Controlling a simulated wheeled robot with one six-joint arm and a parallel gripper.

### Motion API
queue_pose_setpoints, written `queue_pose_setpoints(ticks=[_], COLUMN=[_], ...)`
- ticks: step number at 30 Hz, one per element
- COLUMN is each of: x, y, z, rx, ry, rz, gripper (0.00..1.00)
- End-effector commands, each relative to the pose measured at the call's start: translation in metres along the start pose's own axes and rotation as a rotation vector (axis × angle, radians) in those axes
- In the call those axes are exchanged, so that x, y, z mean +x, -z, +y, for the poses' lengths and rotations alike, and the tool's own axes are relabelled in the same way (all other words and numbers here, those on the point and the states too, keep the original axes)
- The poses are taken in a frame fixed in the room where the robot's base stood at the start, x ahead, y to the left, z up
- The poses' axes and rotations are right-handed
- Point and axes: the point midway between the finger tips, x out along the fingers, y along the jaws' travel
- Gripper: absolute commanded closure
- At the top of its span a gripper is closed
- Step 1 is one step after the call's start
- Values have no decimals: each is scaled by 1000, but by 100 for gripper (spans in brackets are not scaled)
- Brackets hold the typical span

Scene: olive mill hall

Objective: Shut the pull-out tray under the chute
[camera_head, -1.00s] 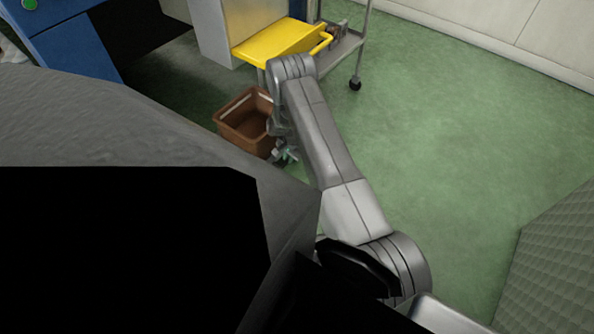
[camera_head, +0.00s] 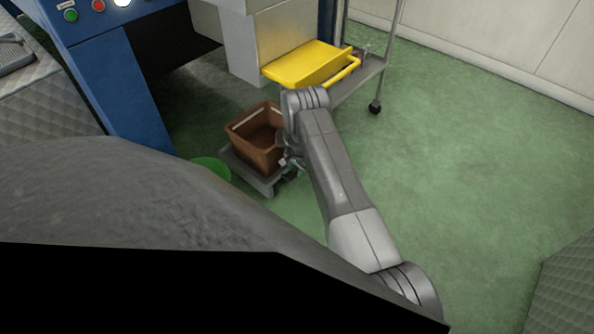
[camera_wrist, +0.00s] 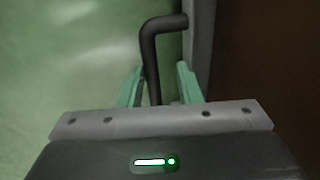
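The pull-out tray (camera_head: 262,182) is a low grey platform near the floor, with a brown crate (camera_head: 262,158) on it. In the wrist view, the tray's grey edge (camera_wrist: 199,45) runs along the right of a dark bent handle (camera_wrist: 149,52). My gripper (camera_wrist: 159,82) has two green fingers standing apart, with the handle's straight part between them, nearer the left finger. I see no firm grip on it. In the head view my gripper (camera_head: 290,162) is small beside the crate's right side, partly hidden by my arm. The yellow piece (camera_head: 312,65) above may be the chute.
A grey cart (camera_head: 360,80) with a caster stands behind my arm. A blue machine (camera_head: 125,90) with buttons stands at the left. A green round object (camera_head: 212,167) lies left of the tray. Green floor is open to the right.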

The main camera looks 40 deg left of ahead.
Motion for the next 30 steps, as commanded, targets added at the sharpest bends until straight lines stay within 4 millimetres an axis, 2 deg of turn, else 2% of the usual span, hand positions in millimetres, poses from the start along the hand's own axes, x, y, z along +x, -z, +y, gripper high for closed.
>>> queue_pose_setpoints(ticks=[8,11,21,25,30], x=[-1,-10,-65,-73,-74], y=[0,0,0,-1,-1], z=[2,2,0,0,0], rx=[1,1,0,-1,-1], ry=[-5,-5,-3,-4,-4], rz=[-3,-3,-2,-3,-2], gripper=[64,64,64,64,64])
